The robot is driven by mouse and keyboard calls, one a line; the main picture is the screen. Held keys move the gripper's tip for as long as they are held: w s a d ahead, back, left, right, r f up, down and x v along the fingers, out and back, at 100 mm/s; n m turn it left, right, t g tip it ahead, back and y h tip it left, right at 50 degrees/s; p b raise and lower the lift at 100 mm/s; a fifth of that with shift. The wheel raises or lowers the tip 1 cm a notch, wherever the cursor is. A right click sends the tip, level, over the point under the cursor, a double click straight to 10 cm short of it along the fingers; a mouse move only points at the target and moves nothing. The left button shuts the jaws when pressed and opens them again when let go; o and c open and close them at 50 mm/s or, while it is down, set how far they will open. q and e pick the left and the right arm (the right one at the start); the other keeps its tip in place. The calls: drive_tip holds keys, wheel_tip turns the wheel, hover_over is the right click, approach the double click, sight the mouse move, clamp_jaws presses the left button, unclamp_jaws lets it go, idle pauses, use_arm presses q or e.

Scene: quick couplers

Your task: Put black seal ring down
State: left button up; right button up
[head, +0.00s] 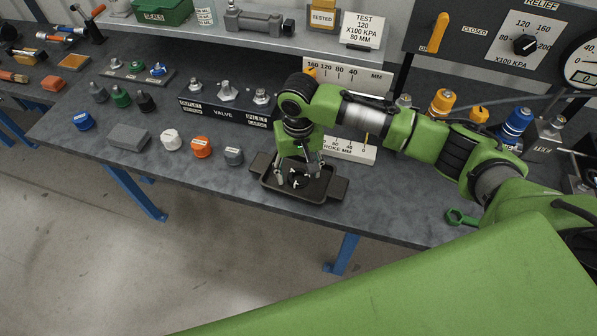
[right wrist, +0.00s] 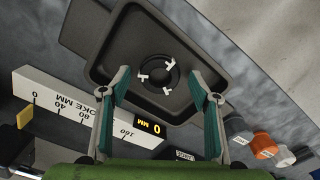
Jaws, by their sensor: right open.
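A black ring (right wrist: 174,77), seemingly the seal ring, lies in the black tray (right wrist: 105,22) in the right wrist view, with small white prongs or marks around it. I cannot tell whether it touches the tray floor. In the head view the tray (head: 322,201) sits at the bench's front edge, and the ring is partly hidden by my fingers. My right gripper (head: 299,178) points down over the tray. Its two fingers also show in the right wrist view (right wrist: 159,74), spread apart on either side of the ring with gaps. My left gripper is not in view.
Left of the tray stand grey (head: 234,156), orange (head: 201,148) and white (head: 171,139) caps and a grey block (head: 128,137). A valve block (head: 226,106) stands behind. A stroke scale (head: 352,149) is close behind the tray.

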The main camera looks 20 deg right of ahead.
wheel_tip(320, 180, up, 12)
drive_tip(key=b, duration=0.1)
drive_tip(key=shift+f+b, duration=0.15)
drive_tip(key=shift+b, duration=0.25)
idle(0.3)
